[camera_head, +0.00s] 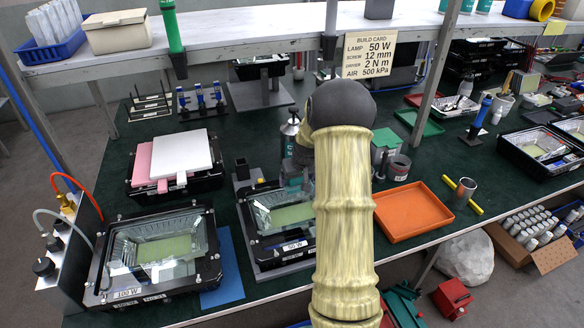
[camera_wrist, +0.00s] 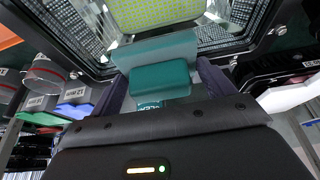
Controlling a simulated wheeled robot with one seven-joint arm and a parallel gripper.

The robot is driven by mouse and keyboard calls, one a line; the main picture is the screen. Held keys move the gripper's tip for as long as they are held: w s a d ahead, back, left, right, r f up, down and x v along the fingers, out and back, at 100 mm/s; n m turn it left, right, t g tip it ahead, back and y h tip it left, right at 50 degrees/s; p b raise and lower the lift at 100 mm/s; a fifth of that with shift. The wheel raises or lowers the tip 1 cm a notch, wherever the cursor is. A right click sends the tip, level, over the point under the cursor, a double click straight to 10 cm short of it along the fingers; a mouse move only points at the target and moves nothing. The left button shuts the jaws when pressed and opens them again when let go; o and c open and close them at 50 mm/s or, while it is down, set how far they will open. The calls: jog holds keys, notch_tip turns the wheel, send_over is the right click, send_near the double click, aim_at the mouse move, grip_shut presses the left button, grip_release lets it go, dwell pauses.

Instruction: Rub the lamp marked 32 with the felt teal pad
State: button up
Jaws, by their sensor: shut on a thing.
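A teal pad (camera_wrist: 160,80) is held between the fingers of my gripper (camera_wrist: 165,84); a small label shows below it. A lighter teal band at its far side overlaps the lamp's near edge; I cannot tell whether pad and glass touch. The middle lamp (camera_head: 262,196), a black housing with a pale green panel, carries a "50 W" label; its number is not readable. Its panel shows large in the wrist view (camera_wrist: 150,12).
A blue mat (camera_head: 230,272) lies between the two lamps. A shelf (camera_head: 225,38) with a build card (camera_head: 369,55) spans above the bench.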

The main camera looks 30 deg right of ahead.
notch_tip(320, 180, up, 2)
jog(key=shift+r+p, duration=0.1)
jog(key=shift+p, duration=0.4)
jog(key=shift+w+a+r+p, duration=0.1)
jog(key=shift+w+r+p, duration=0.1)
jog(key=shift+r+p, duration=0.3)
jog(key=shift+s+d, duration=0.2)
jog(key=shift+w+a, duration=0.1)
jog(key=shift+a, duration=0.1)
jog(key=shift+r, duration=0.1)
